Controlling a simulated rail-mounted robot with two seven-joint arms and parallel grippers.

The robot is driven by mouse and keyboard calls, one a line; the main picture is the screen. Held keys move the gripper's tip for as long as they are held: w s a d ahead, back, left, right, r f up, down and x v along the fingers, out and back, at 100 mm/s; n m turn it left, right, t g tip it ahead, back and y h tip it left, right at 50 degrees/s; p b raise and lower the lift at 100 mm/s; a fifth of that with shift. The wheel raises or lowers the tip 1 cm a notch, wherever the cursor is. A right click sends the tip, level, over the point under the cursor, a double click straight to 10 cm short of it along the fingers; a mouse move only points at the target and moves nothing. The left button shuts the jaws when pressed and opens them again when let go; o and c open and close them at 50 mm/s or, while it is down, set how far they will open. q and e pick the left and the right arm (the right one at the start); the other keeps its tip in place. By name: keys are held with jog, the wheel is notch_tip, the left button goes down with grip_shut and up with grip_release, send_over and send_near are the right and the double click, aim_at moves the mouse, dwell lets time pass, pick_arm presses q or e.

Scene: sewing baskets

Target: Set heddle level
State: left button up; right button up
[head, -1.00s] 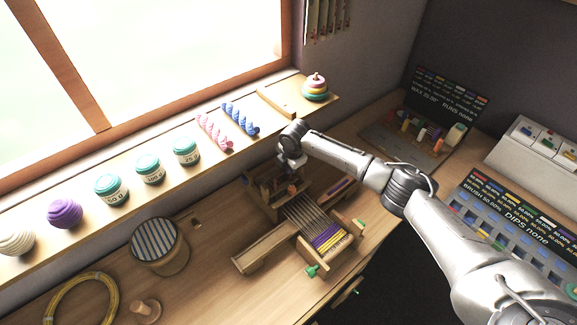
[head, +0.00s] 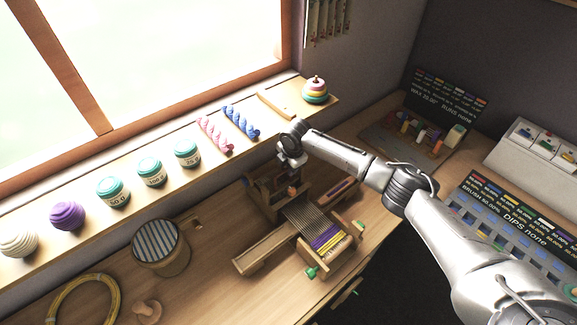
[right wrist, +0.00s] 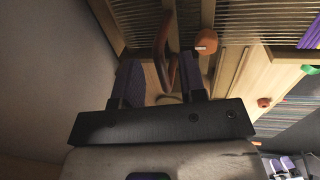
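The small wooden loom (head: 318,262) stands on the bench, with grey warp threads and a purple and yellow woven band at its front. Its upright heddle frame (head: 262,192) is at the back, partly hidden by my right gripper (head: 291,170), which is just above it. An orange knob (head: 292,190) shows there, and also in the right wrist view (right wrist: 205,42). In that view my right gripper's fingers (right wrist: 160,76) are apart, with a curved brown lever (right wrist: 165,50) between them. I see no clear grip on it. My left gripper is not in view.
A striped-top drum (head: 160,245), a yellow coil (head: 85,300) and a wooden peg (head: 148,312) lie left of the loom. Jars and yarn line the sill (head: 95,225). Dye panels (head: 510,225) stand at the right.

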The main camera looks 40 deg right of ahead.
notch_tip(320, 180, up, 13)
jog(key=s+b, duration=0.1)
jog(key=s, duration=0.1)
jog(key=shift+s+b, duration=0.3)
dwell(0.5)
